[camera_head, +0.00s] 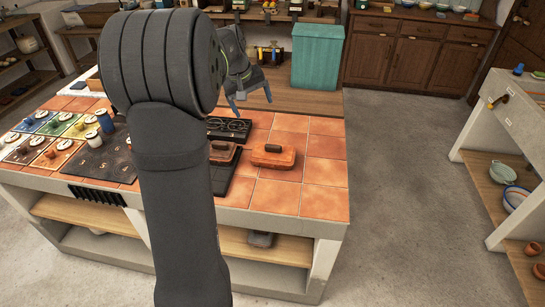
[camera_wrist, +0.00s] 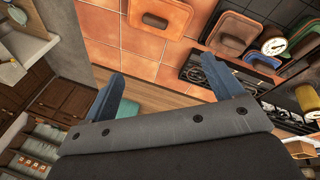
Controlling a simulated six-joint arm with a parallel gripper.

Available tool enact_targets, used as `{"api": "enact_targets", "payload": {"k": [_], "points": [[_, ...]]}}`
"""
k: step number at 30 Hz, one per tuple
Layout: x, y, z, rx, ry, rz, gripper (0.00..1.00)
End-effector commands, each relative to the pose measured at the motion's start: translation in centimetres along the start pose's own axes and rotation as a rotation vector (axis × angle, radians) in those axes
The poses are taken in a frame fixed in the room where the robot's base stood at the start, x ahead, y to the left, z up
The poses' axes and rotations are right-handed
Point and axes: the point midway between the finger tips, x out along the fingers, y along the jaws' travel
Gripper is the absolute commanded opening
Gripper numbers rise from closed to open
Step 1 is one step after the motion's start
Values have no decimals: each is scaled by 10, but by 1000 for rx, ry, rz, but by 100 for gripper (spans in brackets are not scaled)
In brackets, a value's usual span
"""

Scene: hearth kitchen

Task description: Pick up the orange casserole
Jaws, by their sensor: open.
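The orange casserole (camera_head: 273,156), a lidded rectangular dish with a dark handle on top, sits on the terracotta tiles of the counter in the head view. In the wrist view the orange casserole (camera_wrist: 172,12) is at the top edge, partly cut off. My gripper (camera_head: 251,101) hangs above the counter beyond the casserole, apart from it. Its two blue fingers are spread and empty, and they also show in the wrist view (camera_wrist: 170,82).
A browner casserole (camera_head: 223,152) stands just left of the orange one, and it shows in the wrist view (camera_wrist: 232,34). A black burner (camera_head: 229,128) lies behind it. A teal box (camera_head: 318,57) stands at the back right. Tiles to the right are clear.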

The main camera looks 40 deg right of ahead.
Motion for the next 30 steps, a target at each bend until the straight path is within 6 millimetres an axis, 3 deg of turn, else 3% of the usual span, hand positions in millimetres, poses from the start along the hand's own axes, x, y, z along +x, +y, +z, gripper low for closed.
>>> {"api": "enact_targets", "payload": {"k": [6, 10, 17, 30], "points": [[29, 12, -6, 401, -22, -20, 85], [37, 15, -7, 531, -30, -26, 85], [60, 15, -6, 579, -36, -27, 85], [149, 12, -4, 575, -34, -26, 85]]}}
